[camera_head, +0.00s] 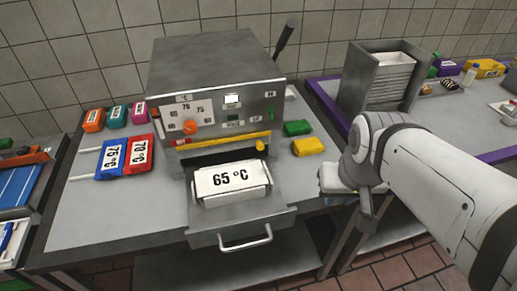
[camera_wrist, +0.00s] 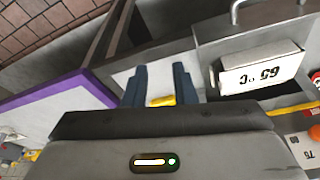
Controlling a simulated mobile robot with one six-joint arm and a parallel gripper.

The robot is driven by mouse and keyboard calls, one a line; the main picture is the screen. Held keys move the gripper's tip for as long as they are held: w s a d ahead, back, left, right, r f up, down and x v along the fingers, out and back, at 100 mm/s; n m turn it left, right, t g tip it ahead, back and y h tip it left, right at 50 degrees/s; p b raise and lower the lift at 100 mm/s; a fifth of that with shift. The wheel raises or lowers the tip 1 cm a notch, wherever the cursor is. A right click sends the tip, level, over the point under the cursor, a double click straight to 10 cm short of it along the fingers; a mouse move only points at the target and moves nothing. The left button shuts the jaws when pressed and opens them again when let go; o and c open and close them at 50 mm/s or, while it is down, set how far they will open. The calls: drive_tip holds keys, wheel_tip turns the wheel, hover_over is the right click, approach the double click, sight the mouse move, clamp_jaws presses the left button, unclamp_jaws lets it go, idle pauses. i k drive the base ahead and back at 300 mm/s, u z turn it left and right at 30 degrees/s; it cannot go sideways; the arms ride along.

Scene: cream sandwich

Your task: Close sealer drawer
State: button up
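The sealer (camera_head: 215,85) is a grey metal box with a dial and a dark lever on its right side. Its drawer (camera_head: 270,217) is pulled out at the front, with a metal bar handle (camera_head: 245,238). A white block marked 65 °C (camera_head: 232,181) sits in the drawer. In the wrist view the drawer (camera_wrist: 212,52) is at the upper right, with the upside-down 65 °C block (camera_wrist: 262,72) in it. My gripper (camera_wrist: 160,78) is open and empty, with its dark fingers apart. In the head view it is right of the drawer, partly hidden by my arm.
A green block (camera_head: 298,128) and a yellow block (camera_head: 308,146) lie right of the sealer. Blue and red labelled plates (camera_head: 125,157) lie to its left. A purple-edged table (camera_head: 325,100) bears a metal tray stack (camera_head: 383,75). Floor is open before the drawer.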

sight(233, 215)
drive_tip(key=u, duration=0.6)
drive_tip(key=k, duration=1.5)
drive_tip(key=z, duration=0.45)
drive_tip(key=i, duration=1)
drive_tip(key=z, duration=0.05)
